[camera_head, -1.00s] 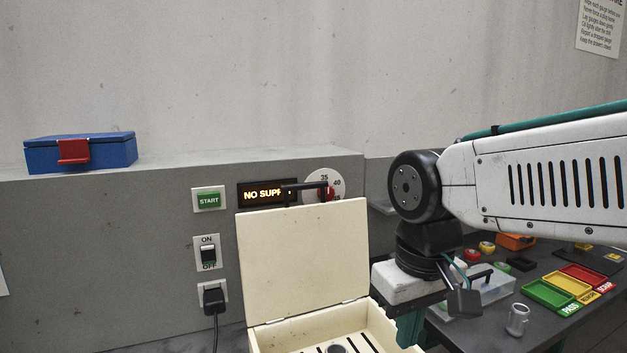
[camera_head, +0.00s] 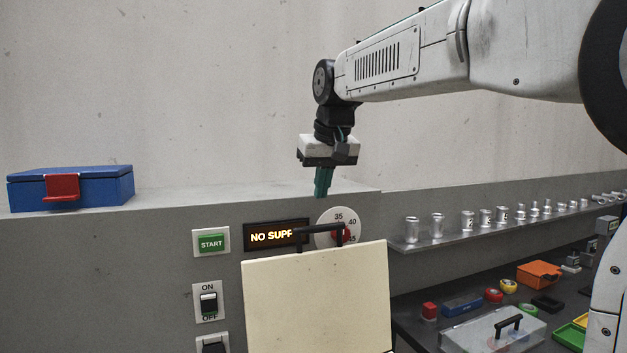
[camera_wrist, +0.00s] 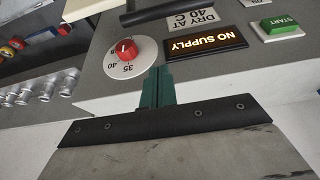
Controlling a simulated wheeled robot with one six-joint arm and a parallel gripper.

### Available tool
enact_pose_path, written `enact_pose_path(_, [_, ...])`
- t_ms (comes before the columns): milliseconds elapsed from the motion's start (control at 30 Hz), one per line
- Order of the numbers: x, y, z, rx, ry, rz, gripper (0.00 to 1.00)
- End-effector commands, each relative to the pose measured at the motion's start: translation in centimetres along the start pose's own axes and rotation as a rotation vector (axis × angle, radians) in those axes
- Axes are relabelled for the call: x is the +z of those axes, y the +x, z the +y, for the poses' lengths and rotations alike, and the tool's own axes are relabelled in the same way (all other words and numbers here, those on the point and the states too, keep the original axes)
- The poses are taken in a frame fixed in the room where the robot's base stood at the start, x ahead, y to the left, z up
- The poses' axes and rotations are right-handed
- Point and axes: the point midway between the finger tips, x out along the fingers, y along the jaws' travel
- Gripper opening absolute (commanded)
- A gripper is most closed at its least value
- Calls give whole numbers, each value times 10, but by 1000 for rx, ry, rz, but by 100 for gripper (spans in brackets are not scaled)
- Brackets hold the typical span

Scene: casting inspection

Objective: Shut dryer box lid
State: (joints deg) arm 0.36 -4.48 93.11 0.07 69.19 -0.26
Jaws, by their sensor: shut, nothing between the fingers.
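The dryer box lid (camera_head: 318,302) is a cream panel standing open and upright in the head view, with a black handle (camera_head: 318,231) along its top edge. The box body below it is out of the head view. My gripper (camera_head: 322,194) points down, shut and empty, above and behind the lid handle, in front of the wall. In the wrist view my green fingers (camera_wrist: 158,88) are together, near the dial (camera_wrist: 127,54). Part of the black handle (camera_wrist: 150,12) shows at the top of the wrist view, apart from the fingers.
The grey panel carries a lit NO SUPPLY display (camera_head: 272,234), a START button (camera_head: 211,242) and an ON/OFF switch (camera_head: 209,303). A blue box (camera_head: 100,188) sits on the ledge at left. Metal castings (camera_head: 484,217) line a shelf at right, above a clear case (camera_head: 490,333).

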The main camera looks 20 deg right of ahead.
Motion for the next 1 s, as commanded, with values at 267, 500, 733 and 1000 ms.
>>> enact_pose_path(267, [1, 61, 2, 1, 2, -4, 0])
enact_pose_path(500, [32, 45, 0, 0, 1, -1, 0])
enact_pose_path(733, [39, 43, -2, -1, -2, -2, 0])
enact_pose_path(1000, [38, 43, -9, -2, -3, 0, 0])
